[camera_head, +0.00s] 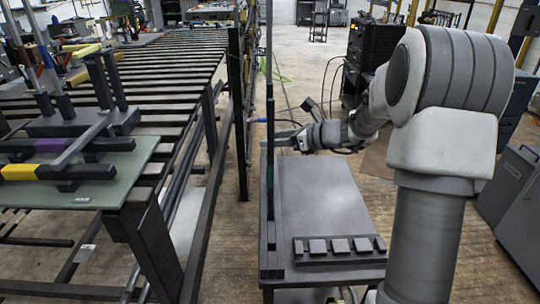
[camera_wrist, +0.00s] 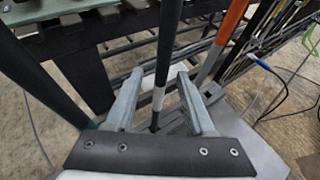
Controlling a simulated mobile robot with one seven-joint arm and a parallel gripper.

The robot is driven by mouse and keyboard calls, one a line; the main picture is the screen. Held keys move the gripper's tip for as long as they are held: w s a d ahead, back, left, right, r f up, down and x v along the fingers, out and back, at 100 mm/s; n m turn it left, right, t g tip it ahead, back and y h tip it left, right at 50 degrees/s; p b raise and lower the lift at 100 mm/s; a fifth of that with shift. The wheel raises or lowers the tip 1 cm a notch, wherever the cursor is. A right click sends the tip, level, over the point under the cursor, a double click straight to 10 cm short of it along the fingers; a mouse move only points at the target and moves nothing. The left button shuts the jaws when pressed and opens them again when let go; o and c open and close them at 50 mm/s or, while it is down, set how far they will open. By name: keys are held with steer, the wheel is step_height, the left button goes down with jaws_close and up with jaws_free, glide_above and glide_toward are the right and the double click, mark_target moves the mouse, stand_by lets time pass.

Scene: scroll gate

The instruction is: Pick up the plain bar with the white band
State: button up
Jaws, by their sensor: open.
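The plain dark bar with the white band (camera_wrist: 158,99) stands nearly upright in the wrist view, its foot low in a grey rack. My gripper (camera_wrist: 160,74) is open, with one pale finger on each side of this bar in the picture. Gaps show between the bar and both fingers; how deep it sits between them is hard to tell. In the head view my gripper (camera_head: 283,139) is beside the upright bars (camera_head: 270,125) at the table's left edge. The white band cannot be made out there.
A bar with an orange upper part (camera_wrist: 231,22) stands right of the fingers, and a thick dark bar (camera_wrist: 38,75) stands left. The grey table (camera_head: 318,205) is mostly clear, with a row of several small blocks (camera_head: 340,246) in front. A slatted bench (camera_head: 165,75) lies left.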

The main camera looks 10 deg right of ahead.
steer(key=b+x, duration=0.1)
steer(key=x, duration=0.4)
steer(key=shift+d+b, duration=0.1)
steer(key=shift+b, duration=0.25)
jaws_close()
steer(key=shift+r, duration=0.1)
stand_by(0.9)
